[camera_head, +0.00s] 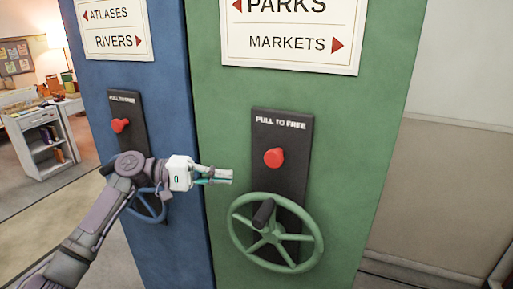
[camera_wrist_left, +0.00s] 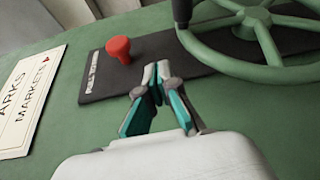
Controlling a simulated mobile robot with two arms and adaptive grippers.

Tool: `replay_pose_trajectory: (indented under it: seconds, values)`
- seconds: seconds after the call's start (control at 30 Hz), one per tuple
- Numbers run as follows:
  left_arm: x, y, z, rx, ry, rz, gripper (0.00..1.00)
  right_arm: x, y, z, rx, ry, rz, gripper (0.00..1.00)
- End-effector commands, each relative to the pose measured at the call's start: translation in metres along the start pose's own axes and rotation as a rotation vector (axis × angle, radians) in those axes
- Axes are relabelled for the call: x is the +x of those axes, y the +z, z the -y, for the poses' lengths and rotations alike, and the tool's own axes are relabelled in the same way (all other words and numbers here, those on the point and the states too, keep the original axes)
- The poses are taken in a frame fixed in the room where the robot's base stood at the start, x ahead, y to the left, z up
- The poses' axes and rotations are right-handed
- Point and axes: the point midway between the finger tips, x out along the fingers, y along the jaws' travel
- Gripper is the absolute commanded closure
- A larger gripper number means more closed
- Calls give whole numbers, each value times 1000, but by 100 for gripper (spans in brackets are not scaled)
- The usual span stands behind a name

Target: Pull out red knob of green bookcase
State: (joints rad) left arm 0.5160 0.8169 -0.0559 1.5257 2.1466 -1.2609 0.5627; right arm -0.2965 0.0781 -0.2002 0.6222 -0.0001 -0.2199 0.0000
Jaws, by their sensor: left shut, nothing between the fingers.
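The green bookcase (camera_head: 225,120) carries a dark plate (camera_head: 265,185) marked "PULL TO FREE". The red knob (camera_head: 274,158) sits on that plate, above a green handwheel (camera_head: 234,236). In the left wrist view the red knob (camera_wrist_left: 120,48) is up and left of my fingertips, standing out from the panel. My left gripper (camera_head: 231,175) is shut and empty, left of the knob and slightly lower in the head view, apart from it. In the left wrist view the closed fingertips (camera_wrist_left: 157,72) lie between knob and handwheel (camera_wrist_left: 265,42). My right gripper is not in view.
A blue bookcase (camera_head: 172,75) stands at the left with its own red knob (camera_head: 120,126) and blue wheel (camera_head: 150,209), partly behind my left arm. A low white shelf (camera_head: 38,140) is at the far left. A plain wall (camera_head: 450,170) is at the right.

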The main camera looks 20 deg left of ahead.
Motion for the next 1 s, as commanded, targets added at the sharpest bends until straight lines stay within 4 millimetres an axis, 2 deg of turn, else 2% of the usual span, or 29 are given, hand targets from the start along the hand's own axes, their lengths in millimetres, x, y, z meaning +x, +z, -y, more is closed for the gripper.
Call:
replay_pose_trajectory:
  seconds: [0.03,0.1,0.2,0.57,0.77,1.0]
  values:
    - [-6,0,-16,-2,24,7,100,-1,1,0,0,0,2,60]
    - [-14,-2,-32,-16,62,7,100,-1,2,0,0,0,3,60]
    - [-20,-3,-45,-26,93,10,100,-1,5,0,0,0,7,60]
    - [-21,-4,-48,-29,101,10,100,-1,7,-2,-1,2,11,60]
    - [-3,-3,-53,-29,102,13,100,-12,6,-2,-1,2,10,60]
    - [41,-3,-59,-30,102,13,100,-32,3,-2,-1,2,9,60]
